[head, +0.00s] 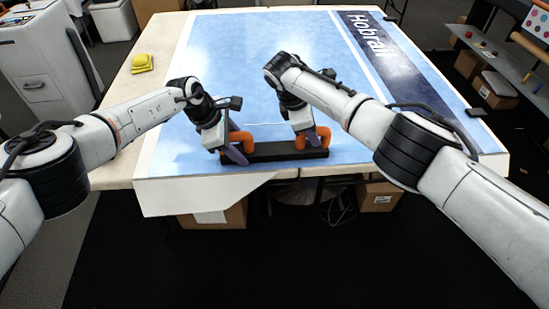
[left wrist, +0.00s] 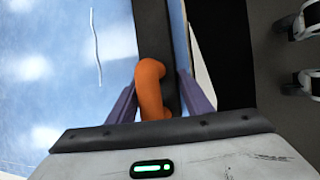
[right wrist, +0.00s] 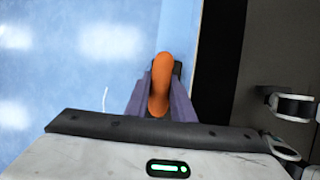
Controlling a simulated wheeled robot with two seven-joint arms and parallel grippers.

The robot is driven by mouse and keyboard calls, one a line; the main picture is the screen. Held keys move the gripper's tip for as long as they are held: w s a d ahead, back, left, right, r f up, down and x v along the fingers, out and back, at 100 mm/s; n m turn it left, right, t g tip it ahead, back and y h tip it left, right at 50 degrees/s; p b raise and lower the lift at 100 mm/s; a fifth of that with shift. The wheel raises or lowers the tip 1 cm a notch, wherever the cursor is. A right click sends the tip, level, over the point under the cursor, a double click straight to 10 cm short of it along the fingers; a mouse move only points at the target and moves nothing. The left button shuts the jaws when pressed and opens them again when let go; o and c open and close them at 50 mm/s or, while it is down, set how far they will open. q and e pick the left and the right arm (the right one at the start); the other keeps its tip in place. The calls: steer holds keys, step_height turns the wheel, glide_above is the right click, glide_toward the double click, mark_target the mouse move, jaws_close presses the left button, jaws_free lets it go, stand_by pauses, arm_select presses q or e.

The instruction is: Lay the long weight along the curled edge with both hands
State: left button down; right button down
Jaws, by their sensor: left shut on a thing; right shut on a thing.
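The long weight (head: 262,152) is a black bar with two orange handles, lying lengthwise near the front edge of the blue printed film (head: 215,60). My left gripper (head: 236,153) is shut on its left handle, which also shows between purple fingers in the left wrist view (left wrist: 151,90). My right gripper (head: 303,139) is shut on the right handle, seen in the right wrist view (right wrist: 160,85). The film's pale front edge (head: 200,197) hangs past the tabletop in front of the bar. I cannot tell whether the bar touches the film or is just above it.
A yellow block-like stack (head: 142,63) sits on the bare table (head: 160,35) at the left. Dark clips (head: 476,112) sit at the film's right side. Cardboard boxes (head: 215,215) stand under the table. A side shelf (head: 500,60) with small items is at right.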

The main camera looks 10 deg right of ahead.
arm_select(q)
steer(key=c, duration=1.1)
jaws_free()
steer(key=shift+s+f, duration=0.15)
steer(key=shift+s, duration=0.05)
arm_select(e)
steer(key=c, duration=1.7)
jaws_free()
steer(key=shift+w+d+r, duration=0.1)
steer(key=shift+c, duration=0.2)
arm_select(q)
steer(key=shift+o, duration=0.9)
arm_select(e)
steer(key=shift+o, duration=1)
arm_select(q)
steer(key=shift+v, duration=0.95)
arm_select(e)
steer(key=shift+s, duration=0.2)
steer(key=shift+r, duration=0.15)
arm_select(q)
steer(key=v, duration=1)
arm_select(e)
steer(key=v, duration=1.1)
steer(key=shift+a+r, duration=0.25)
steer(key=shift+a, duration=0.05)
